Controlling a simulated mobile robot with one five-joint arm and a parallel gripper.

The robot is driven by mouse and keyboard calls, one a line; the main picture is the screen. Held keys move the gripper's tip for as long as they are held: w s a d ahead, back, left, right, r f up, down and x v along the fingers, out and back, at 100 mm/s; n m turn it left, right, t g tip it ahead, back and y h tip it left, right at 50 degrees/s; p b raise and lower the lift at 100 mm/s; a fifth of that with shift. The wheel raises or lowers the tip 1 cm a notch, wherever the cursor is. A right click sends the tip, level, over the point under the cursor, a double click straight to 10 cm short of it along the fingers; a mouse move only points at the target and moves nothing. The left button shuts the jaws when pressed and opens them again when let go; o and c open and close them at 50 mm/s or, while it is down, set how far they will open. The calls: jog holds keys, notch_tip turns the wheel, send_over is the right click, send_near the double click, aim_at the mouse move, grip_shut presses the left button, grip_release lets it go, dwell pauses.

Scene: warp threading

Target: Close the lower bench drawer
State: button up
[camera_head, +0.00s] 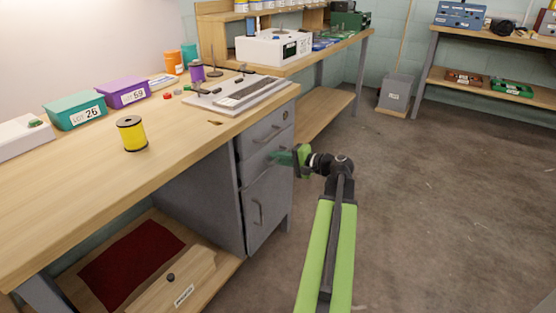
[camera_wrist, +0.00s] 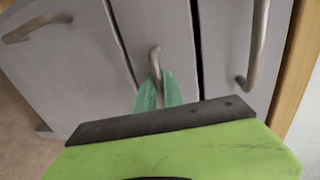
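The grey bench cabinet has a top drawer (camera_head: 266,133), a lower drawer (camera_head: 252,165) beneath it and a door (camera_head: 268,208) at the bottom. My gripper (camera_head: 278,157) is at the lower drawer's front in the head view and hides part of it. In the wrist view, the lower drawer (camera_wrist: 155,25) is the middle panel. Its curved handle (camera_wrist: 155,58) lies between the green fingers of my gripper (camera_wrist: 158,88), which are close together around it. Dark gaps run along both sides of this panel. How far the drawer stands out is hard to tell.
The top drawer's handle (camera_wrist: 258,45) and the door's handle (camera_wrist: 38,26) flank my gripper in the wrist view. The wooden benchtop (camera_head: 190,130) overhangs the cabinet and carries a yellow spool (camera_head: 132,134) and bins. The floor (camera_head: 430,190) to the right is clear.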

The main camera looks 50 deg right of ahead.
jog(key=shift+w+r, duration=0.1)
jog(key=shift+s, duration=0.3)
jog(key=p+v, duration=0.3)
jog(key=v, duration=1.4)
